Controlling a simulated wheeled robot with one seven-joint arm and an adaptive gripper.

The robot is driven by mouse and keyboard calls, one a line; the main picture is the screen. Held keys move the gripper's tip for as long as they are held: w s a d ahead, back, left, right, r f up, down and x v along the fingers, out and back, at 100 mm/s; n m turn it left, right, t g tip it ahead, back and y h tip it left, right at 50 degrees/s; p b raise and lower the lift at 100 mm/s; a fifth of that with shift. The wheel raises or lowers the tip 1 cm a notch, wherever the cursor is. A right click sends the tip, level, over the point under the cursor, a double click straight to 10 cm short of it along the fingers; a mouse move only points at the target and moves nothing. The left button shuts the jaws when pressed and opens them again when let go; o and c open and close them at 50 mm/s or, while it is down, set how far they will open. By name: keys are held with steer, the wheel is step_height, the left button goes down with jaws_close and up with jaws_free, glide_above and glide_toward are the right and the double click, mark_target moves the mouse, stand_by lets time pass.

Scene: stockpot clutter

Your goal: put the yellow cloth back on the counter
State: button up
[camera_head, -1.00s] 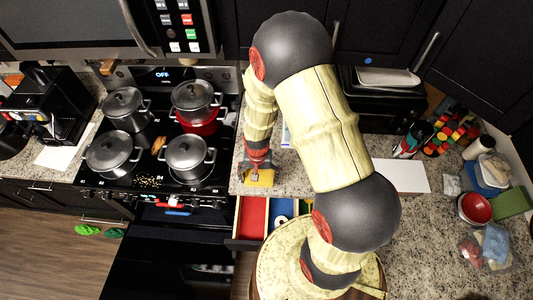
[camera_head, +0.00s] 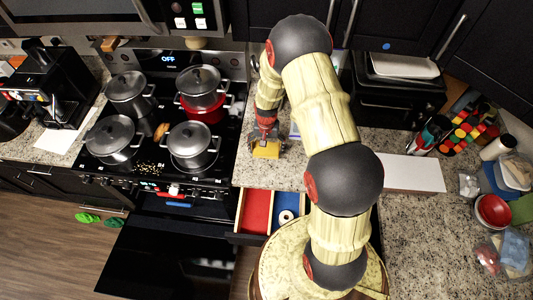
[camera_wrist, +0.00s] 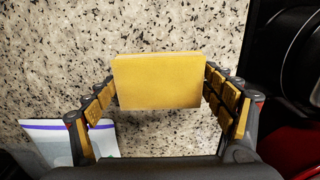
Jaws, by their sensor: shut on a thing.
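The yellow cloth (camera_wrist: 158,80) looks like a flat folded block in the wrist view. My gripper (camera_wrist: 165,90) is shut on it, one finger pad against each side edge. In the head view the cloth (camera_head: 266,150) shows under my gripper (camera_head: 266,138), over the granite counter (camera_head: 255,175) just right of the stove. Counter fills the background behind the cloth in the wrist view. I cannot tell whether the cloth touches the counter.
Several lidded pots stand on the stove (camera_head: 150,185) to the left; one is red (camera_head: 203,110). An open drawer (camera_head: 254,212) lies below the counter edge. A bag with a blue strip (camera_wrist: 55,128) lies near my gripper. A white board (camera_head: 412,173) lies farther right.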

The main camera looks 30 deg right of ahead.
mark_target(266, 152)
steer(key=shift+w+d+f+b, duration=0.15)
steer(key=shift+f+b, duration=0.5)
steer(key=shift+f, duration=1.15)
steer(key=shift+f, duration=0.2)
steer(key=o, duration=0.9)
steer(key=shift+o, duration=0.5)
steer(key=shift+r, duration=0.1)
